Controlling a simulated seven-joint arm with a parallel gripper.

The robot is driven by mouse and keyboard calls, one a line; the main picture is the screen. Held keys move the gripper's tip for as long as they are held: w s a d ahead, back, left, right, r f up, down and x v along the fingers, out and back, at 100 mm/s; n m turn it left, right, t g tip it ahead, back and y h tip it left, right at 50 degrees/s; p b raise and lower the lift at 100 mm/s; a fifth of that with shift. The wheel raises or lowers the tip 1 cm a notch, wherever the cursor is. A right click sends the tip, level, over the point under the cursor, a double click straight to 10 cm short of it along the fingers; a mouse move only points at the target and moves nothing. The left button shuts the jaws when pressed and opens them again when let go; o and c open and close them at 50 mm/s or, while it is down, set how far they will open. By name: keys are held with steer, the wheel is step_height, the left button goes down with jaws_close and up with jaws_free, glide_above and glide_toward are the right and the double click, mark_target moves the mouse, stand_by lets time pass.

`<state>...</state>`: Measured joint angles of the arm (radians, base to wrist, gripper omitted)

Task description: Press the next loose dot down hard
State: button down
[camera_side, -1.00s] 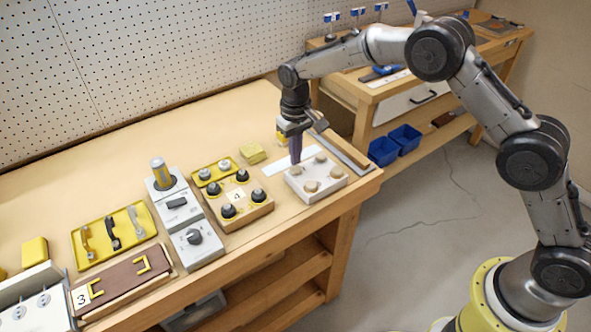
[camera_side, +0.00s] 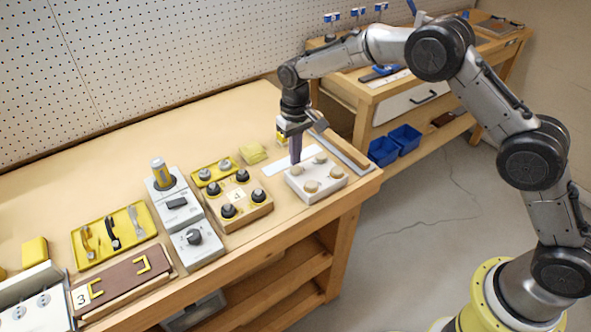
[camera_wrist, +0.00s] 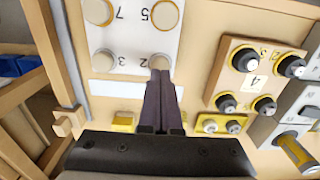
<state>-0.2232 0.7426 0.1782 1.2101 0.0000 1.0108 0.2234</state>
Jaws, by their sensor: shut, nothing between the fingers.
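A white block (camera_side: 325,191) near the right end of the bench carries several round tan dots. In the side view they are a back-left dot (camera_side: 297,170), a back-right dot (camera_side: 320,158), a front dot (camera_side: 311,187) and a right dot (camera_side: 335,173). My gripper (camera_side: 296,161) is shut and empty, pointing down at the back-left dot. In the wrist view the fingertips (camera_wrist: 160,74) overlap the edge of the lower-right dot (camera_wrist: 161,62); whether they touch it, I cannot tell. Printed digits stand beside the dots. Which dots are loose is not clear.
A knob box (camera_side: 247,211) marked 4 stands left of the block, with grey switch boxes (camera_side: 197,245) beyond. A yellow block (camera_side: 253,152) and a white strip (camera_side: 270,166) lie behind. A grey bar (camera_side: 345,152) runs along the bench's right end.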

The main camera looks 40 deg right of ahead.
mark_target(295, 168)
steer(key=shift+f, duration=0.85)
stand_by(0.7)
steer(key=shift+s+f, duration=0.15)
steer(key=shift+f, duration=0.05)
stand_by(1.8)
steer(key=shift+w+r, duration=0.2)
steer(key=shift+r, duration=5.55)
